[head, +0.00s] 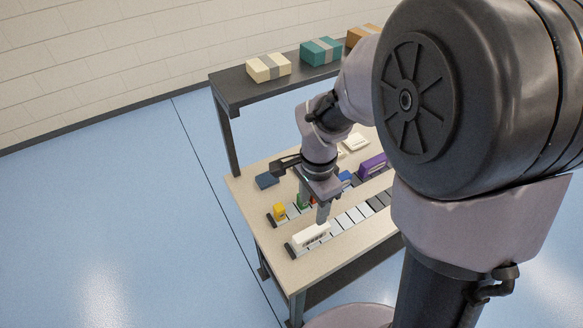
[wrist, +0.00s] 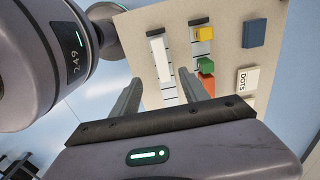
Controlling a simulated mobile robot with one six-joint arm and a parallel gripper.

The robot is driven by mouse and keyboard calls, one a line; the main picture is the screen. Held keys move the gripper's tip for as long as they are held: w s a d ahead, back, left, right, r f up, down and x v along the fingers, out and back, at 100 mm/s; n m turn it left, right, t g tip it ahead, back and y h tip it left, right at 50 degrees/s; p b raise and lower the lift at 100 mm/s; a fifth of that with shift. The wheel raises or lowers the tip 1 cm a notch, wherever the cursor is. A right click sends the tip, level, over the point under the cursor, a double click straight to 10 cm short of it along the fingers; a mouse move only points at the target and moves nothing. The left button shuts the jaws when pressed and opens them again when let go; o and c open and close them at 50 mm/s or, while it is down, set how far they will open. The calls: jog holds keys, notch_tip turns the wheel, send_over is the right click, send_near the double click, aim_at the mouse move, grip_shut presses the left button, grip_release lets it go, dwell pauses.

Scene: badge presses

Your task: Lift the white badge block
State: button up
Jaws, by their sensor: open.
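The white badge block (head: 311,235) with dark marks on its side stands at the left end of the front strip on the table. In the wrist view it shows as a long white bar (wrist: 157,58) just beyond my fingertips. My gripper (head: 314,205) is open and empty. It points down from above, close behind and over the block in the head view. In the wrist view the fingers (wrist: 160,75) are spread wider than the block, one toward each side. I cannot tell the exact height gap.
A yellow block (head: 279,212) and a green block (wrist: 205,64) stand on the strip behind, with a red-orange block (wrist: 207,84) near. A raised shelf (head: 236,91) holds boxes.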

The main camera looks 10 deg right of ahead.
aim_at(312, 231)
jog(key=f+b, duration=0.2)
jog(key=f, duration=0.3)
jog(key=f+b, duration=0.2)
jog(key=f, duration=0.3)
jog(key=f+b, duration=0.2)
jog(key=f, duration=0.4)
jog(key=shift+w+d+f, duration=0.1)
jog(key=shift+w+d, duration=0.15)
jog(key=shift+d, duration=0.05)
jog(key=shift+c, duration=0.8)
grip_shut()
